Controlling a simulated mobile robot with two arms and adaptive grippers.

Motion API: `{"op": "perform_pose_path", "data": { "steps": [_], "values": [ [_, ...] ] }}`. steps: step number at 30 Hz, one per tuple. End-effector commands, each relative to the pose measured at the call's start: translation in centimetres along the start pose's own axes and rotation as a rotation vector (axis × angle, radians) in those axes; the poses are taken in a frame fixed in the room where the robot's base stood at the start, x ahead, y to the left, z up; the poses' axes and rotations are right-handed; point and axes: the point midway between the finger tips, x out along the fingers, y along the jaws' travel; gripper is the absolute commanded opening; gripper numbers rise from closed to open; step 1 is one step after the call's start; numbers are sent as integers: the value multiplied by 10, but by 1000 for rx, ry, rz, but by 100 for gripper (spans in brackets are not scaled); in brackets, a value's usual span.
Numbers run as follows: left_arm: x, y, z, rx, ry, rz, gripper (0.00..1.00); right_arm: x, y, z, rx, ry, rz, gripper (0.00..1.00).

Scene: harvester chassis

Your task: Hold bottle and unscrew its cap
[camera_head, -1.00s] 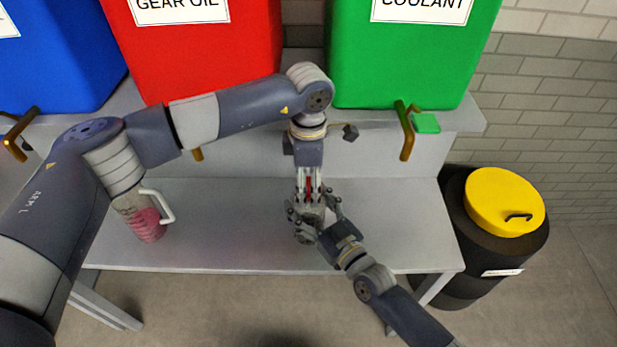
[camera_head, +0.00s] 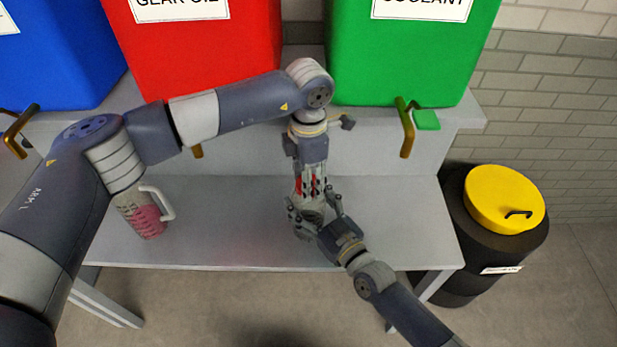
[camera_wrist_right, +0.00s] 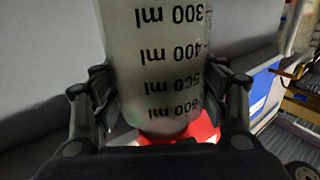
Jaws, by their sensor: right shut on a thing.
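A clear bottle with black ml marks (camera_wrist_right: 160,60) stands between the fingers of my right gripper (camera_wrist_right: 165,95), which is shut on it. In the head view my right gripper (camera_head: 314,210) reaches in from the lower right and hides much of the bottle. A red cap (camera_wrist_right: 185,134) shows at the bottle's end in the wrist view. My left gripper (camera_head: 311,184) points down from above, its fingers around something red at the bottle's top. Whether these fingers are closed tight cannot be made out.
A grey bench (camera_head: 240,235) lies below, mostly clear. A measuring jug with pink liquid (camera_head: 147,220) stands at its left, close to my left arm. Blue (camera_head: 55,50), red (camera_head: 205,60) and green (camera_head: 405,60) containers stand on the shelf behind. A black drum with yellow lid (camera_head: 500,200) is at right.

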Motion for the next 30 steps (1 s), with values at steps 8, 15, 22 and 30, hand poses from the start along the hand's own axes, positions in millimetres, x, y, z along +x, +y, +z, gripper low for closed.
{"op": "perform_pose_path", "data": {
  "steps": [8, 15, 22, 30],
  "values": [
    [0, 0, 0, 2, 0, 0, 65, 0, 0, 1, 0, -1, -1, 1],
    [-2, 0, 0, 2, -1, 1, 65, 0, 0, 1, 0, -1, 0, 1],
    [-26, 1, 0, 2, -2, 3, 65, 0, 0, 1, 0, -1, 0, 1],
    [-47, 0, 0, 25, 0, 0, 62, 0, 0, 1, 0, -1, 0, 1]
  ]
}}
